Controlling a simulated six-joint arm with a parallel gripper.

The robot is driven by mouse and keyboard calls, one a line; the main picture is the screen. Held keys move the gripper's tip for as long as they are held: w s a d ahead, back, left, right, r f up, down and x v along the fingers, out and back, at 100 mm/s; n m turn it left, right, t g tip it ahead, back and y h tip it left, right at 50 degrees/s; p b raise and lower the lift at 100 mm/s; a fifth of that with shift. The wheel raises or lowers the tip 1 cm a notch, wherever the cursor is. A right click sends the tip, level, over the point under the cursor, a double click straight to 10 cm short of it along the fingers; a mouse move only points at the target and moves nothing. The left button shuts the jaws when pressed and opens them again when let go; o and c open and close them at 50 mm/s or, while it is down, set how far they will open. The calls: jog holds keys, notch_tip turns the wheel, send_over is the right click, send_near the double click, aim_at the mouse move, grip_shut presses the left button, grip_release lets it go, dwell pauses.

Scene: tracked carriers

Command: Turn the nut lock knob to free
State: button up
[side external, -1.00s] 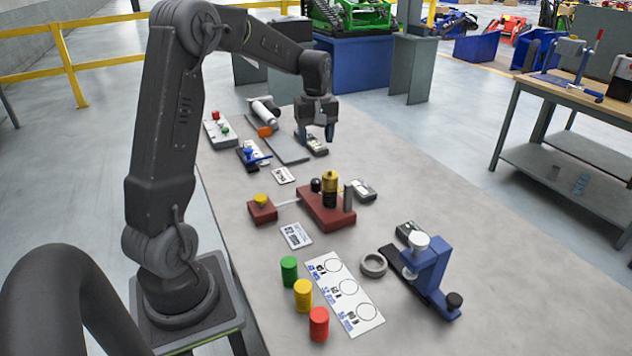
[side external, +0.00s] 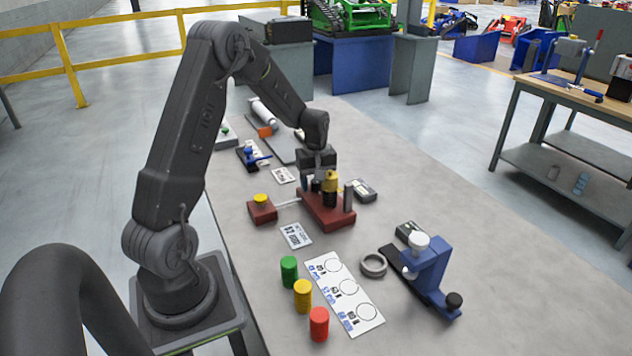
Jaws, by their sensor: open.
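A dark red block (side external: 333,217) stands mid-table and carries a yellow-topped black cylinder (side external: 330,193), a small black knob and a grey post (side external: 348,197). A thin light rod (side external: 288,204) joins it to a smaller red block (side external: 261,214) with a yellow knob (side external: 260,199) on top. I cannot tell which of these is the nut lock knob. My gripper (side external: 317,184) points down, open, over the left back part of the dark red block, close to the black knob and the yellow-topped cylinder. I cannot tell if it touches them; it partly hides the black knob.
A blue fixture (side external: 432,270) with a white knob and a grey ring (side external: 373,265) stand at the front right. Green (side external: 289,269), yellow (side external: 303,293) and red (side external: 319,323) cylinders stand beside a white marked card (side external: 333,275).

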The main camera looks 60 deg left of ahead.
jog(key=c, duration=0.9)
jog(key=shift+m, duration=0.3)
jog(key=m, duration=0.3)
jog(key=shift+m, duration=1.9)
jog(key=o, duration=0.9)
